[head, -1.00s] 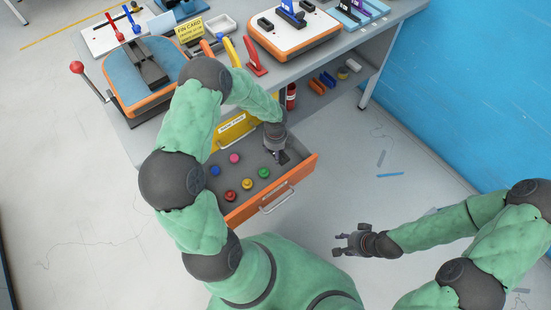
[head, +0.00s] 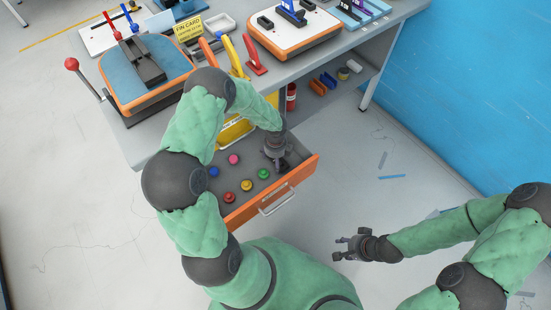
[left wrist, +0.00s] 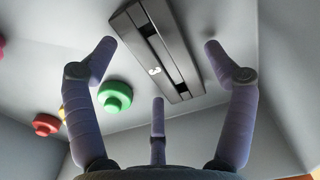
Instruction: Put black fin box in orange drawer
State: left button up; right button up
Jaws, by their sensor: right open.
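The orange-fronted drawer (head: 275,196) is pulled open under the workbench. In the left wrist view, a long black fin box (left wrist: 155,52) with a slot and a small white mark lies on the grey drawer floor. My left gripper (head: 279,161) is down in the right end of the drawer; in the left wrist view its fingers (left wrist: 158,52) are spread wide, one on each side of the fin box, with visible gaps. In the head view the gripper mostly hides the box. My right gripper (head: 342,247) is open and empty, outside the drawer above the floor.
Red, yellow, green, blue and pink round knobs (head: 247,184) stand on the drawer floor; the green one (left wrist: 115,96) is close to the left gripper. A yellow bin (head: 234,131) is behind the drawer. The bench holds a blue-orange board (head: 120,75), which carries another black part (head: 150,68).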

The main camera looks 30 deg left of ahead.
pick_arm(q)
notch_tip(320, 180, up, 12)
jog(key=p, duration=0.6)
jog(key=shift+r, duration=0.15)
jog(key=shift+s+d, duration=0.1)
